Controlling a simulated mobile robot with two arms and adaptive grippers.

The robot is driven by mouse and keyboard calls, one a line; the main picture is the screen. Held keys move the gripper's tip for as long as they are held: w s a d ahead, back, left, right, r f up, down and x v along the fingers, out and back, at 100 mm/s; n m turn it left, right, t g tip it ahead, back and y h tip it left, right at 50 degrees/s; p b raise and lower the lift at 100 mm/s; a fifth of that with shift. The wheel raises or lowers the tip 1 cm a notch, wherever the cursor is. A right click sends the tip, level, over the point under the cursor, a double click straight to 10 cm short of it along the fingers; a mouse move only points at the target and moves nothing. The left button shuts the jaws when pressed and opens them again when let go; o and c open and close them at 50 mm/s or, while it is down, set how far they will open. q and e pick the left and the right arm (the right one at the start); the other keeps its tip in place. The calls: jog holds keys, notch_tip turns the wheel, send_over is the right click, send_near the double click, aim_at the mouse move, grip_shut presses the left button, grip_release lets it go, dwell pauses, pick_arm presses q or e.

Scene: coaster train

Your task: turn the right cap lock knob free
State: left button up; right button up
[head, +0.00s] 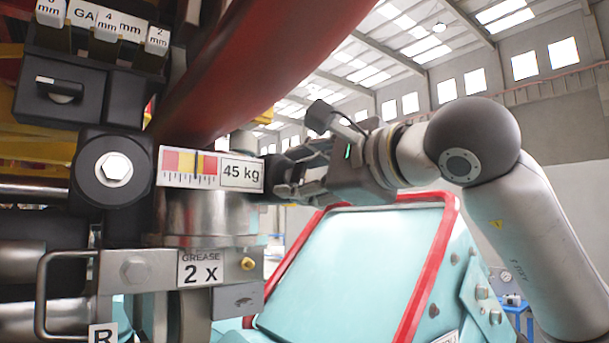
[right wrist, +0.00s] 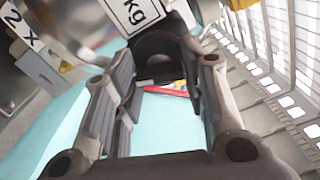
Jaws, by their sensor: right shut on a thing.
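A black knob (right wrist: 163,62) sits beside the white "45 kg" label, at the top middle of the right wrist view. My right gripper (head: 284,176) reaches in from the right in the head view, and its fingers are shut on the knob from both sides. In the head view the fingers mostly hide the knob, so I cannot tell how far it is turned. A force scale with the "45 kg" label (head: 242,173) is just left of the fingers, above a metal cylinder (head: 205,213). My left gripper is not in view.
A black box with gap gauges (head: 70,88) and a hex-bolt hub (head: 114,168) are at the left. A thick red tube (head: 240,65) slants above my gripper. A teal panel with red edging (head: 350,255) lies below it. A metal handle (head: 42,290) is at lower left.

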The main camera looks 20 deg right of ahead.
jog(key=shift+n, duration=1.9)
jog(key=o, duration=1)
jog(key=shift+s, duration=0.1)
jog(key=v, duration=1.2)
